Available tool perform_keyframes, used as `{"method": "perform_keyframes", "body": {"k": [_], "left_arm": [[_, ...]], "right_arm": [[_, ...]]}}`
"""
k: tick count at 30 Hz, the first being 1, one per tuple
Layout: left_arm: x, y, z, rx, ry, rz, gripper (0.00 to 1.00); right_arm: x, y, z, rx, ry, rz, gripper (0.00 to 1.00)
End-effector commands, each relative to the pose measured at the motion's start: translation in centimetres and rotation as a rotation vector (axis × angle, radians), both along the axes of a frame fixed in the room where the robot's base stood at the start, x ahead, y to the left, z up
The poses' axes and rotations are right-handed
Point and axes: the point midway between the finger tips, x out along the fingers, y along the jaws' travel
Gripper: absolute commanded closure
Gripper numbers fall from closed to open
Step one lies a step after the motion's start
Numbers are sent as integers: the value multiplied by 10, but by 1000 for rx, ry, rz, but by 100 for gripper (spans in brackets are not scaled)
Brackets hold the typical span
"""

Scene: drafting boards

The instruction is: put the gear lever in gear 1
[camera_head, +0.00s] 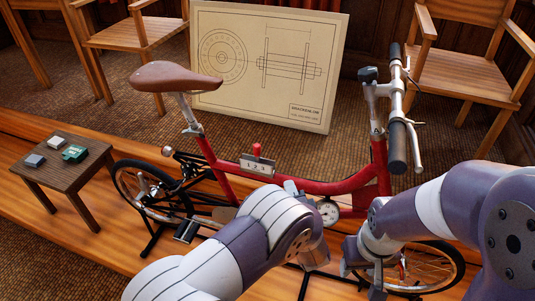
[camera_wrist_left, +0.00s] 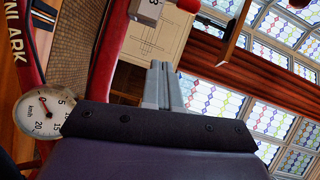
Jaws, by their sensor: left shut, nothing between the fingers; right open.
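The gear lever has a red knob (camera_head: 256,149) and stands up from a grey box (camera_head: 258,166) marked 1 2 3 on the red bicycle frame. In the head view the knob appears above the 2. In the left wrist view the knob (camera_wrist_left: 188,5) and part of the box (camera_wrist_left: 146,11) show at the top edge. My left gripper (camera_head: 291,187) is shut and empty, to the right of the lever and apart from it; its closed fingers (camera_wrist_left: 163,84) show in the wrist view. My right gripper (camera_head: 361,281) is open, low near the front wheel.
The red bicycle (camera_head: 318,187) stands on a wooden platform (camera_head: 100,247). A round dial (camera_head: 328,211) sits close to my left gripper. The handlebar (camera_head: 397,130) rises at the right. A small table (camera_head: 62,168) with small boxes is at the left. A drawing board (camera_head: 270,60) stands behind.

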Motion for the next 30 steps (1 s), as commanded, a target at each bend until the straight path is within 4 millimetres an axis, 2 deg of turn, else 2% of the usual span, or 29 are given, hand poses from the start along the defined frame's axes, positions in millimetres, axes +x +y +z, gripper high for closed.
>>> {"method": "perform_keyframes", "body": {"k": [3,5,8,20,24,30], "left_arm": [[-6,4,11,146,-70,64,100],[-3,6,13,169,-79,78,100],[9,10,13,170,-81,80,100],[91,34,13,167,-80,79,100],[101,54,14,169,-78,77,100],[109,66,14,168,-80,75,100]], "right_arm": [[0,0,3,0,0,0,49],[0,0,3,0,0,0,49],[0,0,3,0,0,0,49],[0,0,4,0,0,0,49],[0,0,8,0,0,0,49],[0,0,10,0,0,0,49]]}}
